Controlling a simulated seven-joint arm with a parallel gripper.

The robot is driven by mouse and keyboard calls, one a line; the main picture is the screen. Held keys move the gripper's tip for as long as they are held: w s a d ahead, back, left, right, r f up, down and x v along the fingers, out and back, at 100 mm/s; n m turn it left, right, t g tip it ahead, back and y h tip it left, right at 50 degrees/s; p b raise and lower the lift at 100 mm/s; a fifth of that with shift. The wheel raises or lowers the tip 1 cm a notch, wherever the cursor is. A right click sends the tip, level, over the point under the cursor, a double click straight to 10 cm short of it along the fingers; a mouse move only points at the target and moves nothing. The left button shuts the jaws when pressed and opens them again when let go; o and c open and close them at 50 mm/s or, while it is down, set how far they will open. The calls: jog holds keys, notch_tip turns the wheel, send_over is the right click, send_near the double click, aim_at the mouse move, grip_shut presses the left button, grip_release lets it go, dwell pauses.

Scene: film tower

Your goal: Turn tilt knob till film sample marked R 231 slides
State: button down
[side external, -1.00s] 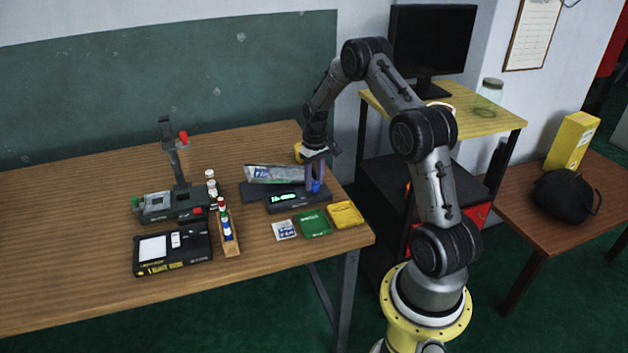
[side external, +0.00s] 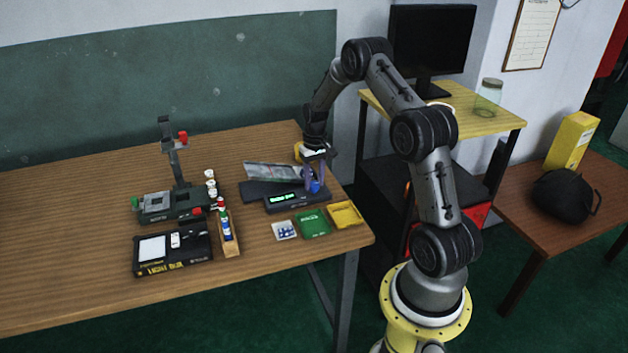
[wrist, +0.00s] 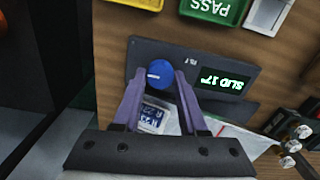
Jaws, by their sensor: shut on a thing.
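My gripper (side external: 315,186) is shut on the blue tilt knob (wrist: 160,74) at the right end of the dark tilt unit (side external: 254,191). The knob also shows at the fingertips in the side view (side external: 315,187). The tilt plate (side external: 274,173) slopes above the unit. A white and blue label (wrist: 153,116), partly legible as R 23, shows between my fingers in the wrist view. My fingers hide part of it, and I cannot tell exactly where its sample rests.
A green PASS tray (side external: 313,223), a yellow tray (side external: 345,214) and a small white item with blue marks (side external: 285,230) lie in front of the unit. A wooden bottle rack (side external: 229,239), a black device (side external: 172,249) and a green-based stand (side external: 172,204) are left.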

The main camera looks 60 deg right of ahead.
aim_at(314, 183)
jog(key=shift+c, duration=2.2)
grip_release()
jog(key=shift+r, duration=0.1)
notch_tip(314, 183, up, 14)
jog(key=shift+f, duration=0.2)
